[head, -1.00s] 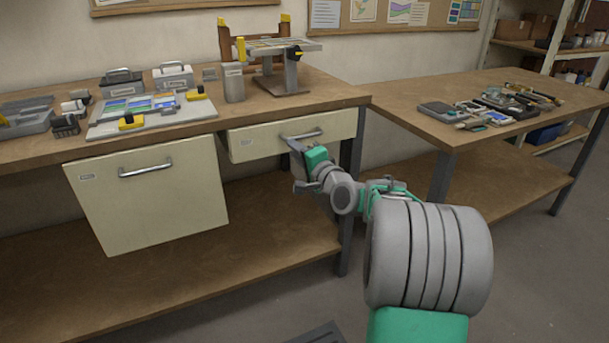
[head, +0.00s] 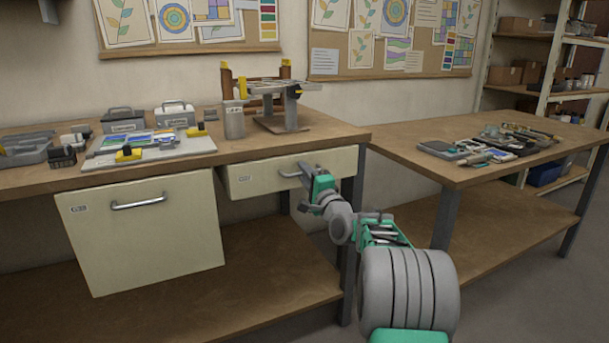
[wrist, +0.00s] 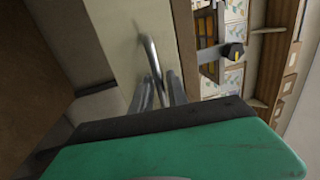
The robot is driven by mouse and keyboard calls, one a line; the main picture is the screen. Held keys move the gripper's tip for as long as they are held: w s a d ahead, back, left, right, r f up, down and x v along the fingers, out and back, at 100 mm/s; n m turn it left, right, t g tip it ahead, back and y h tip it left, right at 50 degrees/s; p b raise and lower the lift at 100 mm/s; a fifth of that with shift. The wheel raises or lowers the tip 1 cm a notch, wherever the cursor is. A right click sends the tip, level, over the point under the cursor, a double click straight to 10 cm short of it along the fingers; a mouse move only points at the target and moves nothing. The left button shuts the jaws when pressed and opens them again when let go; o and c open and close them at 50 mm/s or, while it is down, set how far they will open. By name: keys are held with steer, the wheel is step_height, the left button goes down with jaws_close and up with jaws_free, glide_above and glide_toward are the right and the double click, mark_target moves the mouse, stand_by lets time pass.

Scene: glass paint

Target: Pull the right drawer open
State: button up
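The right drawer (head: 262,177) is a cream front under the bench top, with a small label at its left. It looks closed, about flush with the bench edge. Its grey bar handle (head: 289,175) shows at the left end; my gripper hides the rest in the head view. My gripper (head: 306,173) is at the handle, in front of the drawer. In the wrist view the curved handle (wrist: 151,55) runs down between the two grey fingers of my gripper (wrist: 160,90). The fingers are close together on either side of the bar and look shut on it.
A larger cream cabinet front (head: 150,235) with its own handle stands to the left. The bench top (head: 240,150) above holds trays, boxes and a stand. A side table (head: 400,150) with tools is at the right. A lower shelf (head: 270,260) lies below the drawer.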

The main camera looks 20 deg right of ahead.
jaws_close()
stand_by(1.3)
